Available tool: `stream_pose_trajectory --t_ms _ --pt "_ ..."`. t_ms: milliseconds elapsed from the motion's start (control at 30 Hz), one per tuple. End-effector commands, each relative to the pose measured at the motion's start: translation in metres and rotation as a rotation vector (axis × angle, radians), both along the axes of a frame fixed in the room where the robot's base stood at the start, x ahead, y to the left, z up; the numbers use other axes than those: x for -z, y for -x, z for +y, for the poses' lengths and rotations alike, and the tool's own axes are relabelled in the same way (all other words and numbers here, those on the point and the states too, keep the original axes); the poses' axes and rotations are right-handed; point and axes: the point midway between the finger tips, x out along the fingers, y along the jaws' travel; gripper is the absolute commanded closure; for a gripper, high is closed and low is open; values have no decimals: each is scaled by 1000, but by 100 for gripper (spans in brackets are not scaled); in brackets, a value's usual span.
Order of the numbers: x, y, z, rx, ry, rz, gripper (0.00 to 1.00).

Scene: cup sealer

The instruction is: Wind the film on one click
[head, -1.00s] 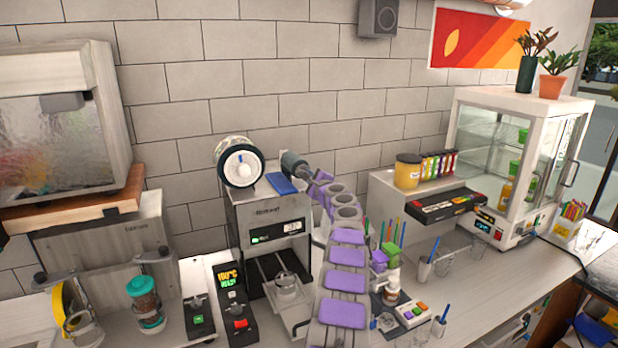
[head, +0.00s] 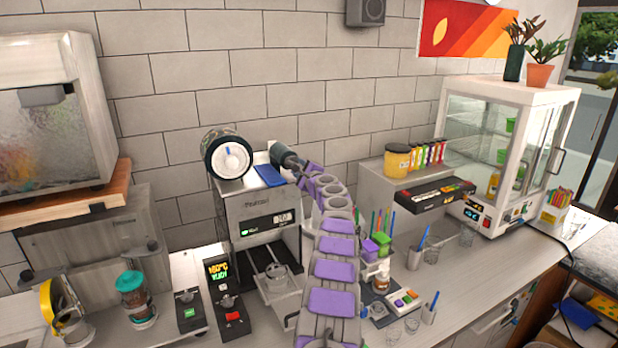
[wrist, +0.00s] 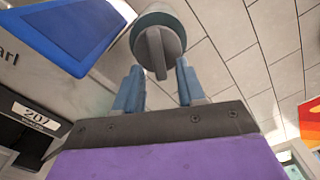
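The cup sealer (head: 262,207) stands against the wall, with a film roll (head: 228,156) on top at its left. A round grey knob (head: 283,152) sticks out at its top right. In the wrist view the knob (wrist: 158,22) faces me, its raised bar (wrist: 156,52) roughly upright. My gripper (wrist: 158,66) is open, with one blue-grey finger on each side below the bar. I see space between the fingers; contact with the bar is not clear. In the head view my arm partly hides the gripper (head: 300,168). The sealer's display (wrist: 40,117) seems to read 207.
A blue pad (head: 269,176) lies on the sealer's top, close left of my gripper. A clear cup (head: 277,277) sits in the sealer's tray. Cups, straws and small boxes crowd the counter right of my arm. A glass display case (head: 500,150) stands further right.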

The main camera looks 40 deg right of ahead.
Motion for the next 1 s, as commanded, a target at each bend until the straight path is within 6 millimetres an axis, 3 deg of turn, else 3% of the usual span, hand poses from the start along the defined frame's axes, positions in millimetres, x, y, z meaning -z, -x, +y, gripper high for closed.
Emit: stream_pose_trajectory --t_ms 1000 --pt "3 83 19 -3 -10 -3 61"
